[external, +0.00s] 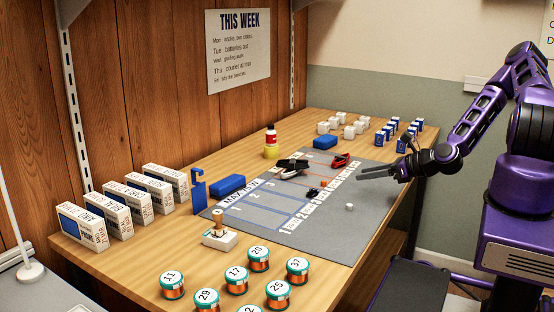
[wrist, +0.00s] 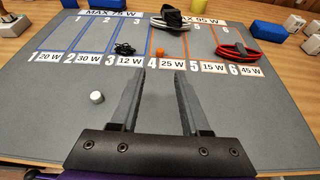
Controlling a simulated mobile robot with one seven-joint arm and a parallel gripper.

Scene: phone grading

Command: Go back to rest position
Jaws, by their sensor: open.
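My gripper (external: 378,172) is open and empty above the right part of the grey mat (external: 320,240). In the wrist view its two fingers (wrist: 160,100) are spread apart over the bare front part of the mat, below the number 4 lane. The purple arm reaches in from the right in the external view, bent at the elbow. Nothing is between the fingers.
On the mat lie a black charger with white cable (wrist: 171,18), a red cable (wrist: 238,52), a small black cable (wrist: 123,49), an orange piece (wrist: 160,52) and a white cylinder (wrist: 97,97). Labelled coils (external: 236,280) and boxes (external: 84,226) stand at the left.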

